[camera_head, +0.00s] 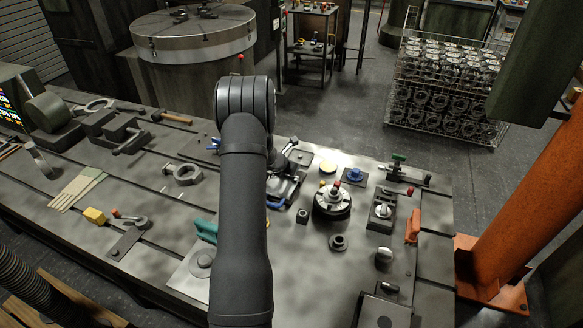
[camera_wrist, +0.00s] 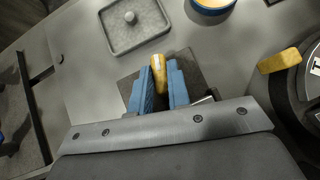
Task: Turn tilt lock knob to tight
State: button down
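A yellow knob with an elongated grip (camera_wrist: 158,67) stands over a dark square plate (camera_wrist: 128,88) in the wrist view; I take it to be the tilt lock knob. My gripper (camera_wrist: 160,82) has its two blue fingers on either side of this grip, with no clear gap left between. The lower part of the knob is hidden by the fingers and the gripper body. No tight mark can be read beside it. In the head view my own arm covers much of the bench's middle, and I cannot make out the knob there.
In the wrist view a grey tray (camera_wrist: 112,45) with a round peg lies at upper left, a blue-rimmed yellow round part (camera_wrist: 213,5) at the top, and a dark dial with a yellow tab (camera_wrist: 279,61) at right. In the head view, an orange post (camera_head: 530,215) stands right of the bench.

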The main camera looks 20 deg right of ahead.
jog(key=shift+w+m+g+h, duration=0.1)
jog(key=shift+m+g+h, duration=0.2)
jog(key=shift+m+g, duration=0.4)
jog(key=c, duration=1.4)
grip_release()
jog(key=shift+o, duration=0.2)
jog(key=v, duration=1.7)
jog(key=shift+s+a, duration=0.15)
jog(key=shift+s, duration=0.1)
jog(key=x, duration=1.7)
jog(key=shift+w, duration=0.25)
